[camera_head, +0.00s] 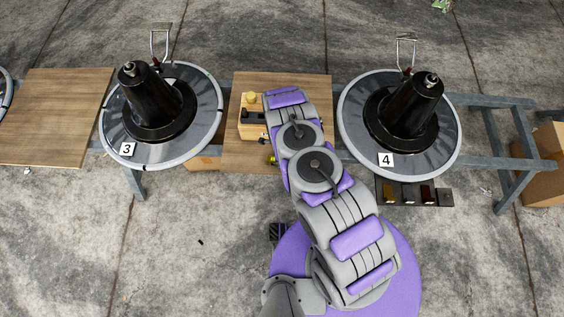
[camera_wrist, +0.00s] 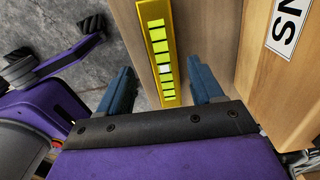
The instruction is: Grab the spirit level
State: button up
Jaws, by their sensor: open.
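The spirit level is a narrow yellow bar with bright green segments (camera_wrist: 163,55). In the wrist view it runs from the top edge down between my fingers, on a wooden surface. In the head view, a small yellow-green bit (camera_head: 271,160) beside my arm looks like part of it. My gripper (camera_wrist: 159,68) is open, with one blue finger to each side of the bar and a gap on both sides. I cannot tell how far the fingertips are above the surface. In the head view my arm hides the gripper.
A wooden box with a lettered label (camera_wrist: 270,75) stands close on the right in the wrist view. The wooden table (camera_head: 290,82) lies between round stands marked 3 (camera_head: 207,125) and 4 (camera_head: 350,125). A second wooden board (camera_head: 55,115) is at left. Concrete floor is open in front.

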jog(key=f, duration=0.1)
jog(key=f+b, duration=0.1)
jog(key=d+f, duration=0.1)
jog(key=f, duration=0.1)
jog(key=shift+w, duration=0.25)
jog(key=shift+f, duration=0.2)
jog(key=shift+a, duration=0.4)
jog(key=shift+c, duration=0.4)
jog(key=shift+d, duration=0.3)
jog(key=c, duration=0.7)
jog(key=shift+a, duration=0.2)
jog(key=c, duration=0.4)
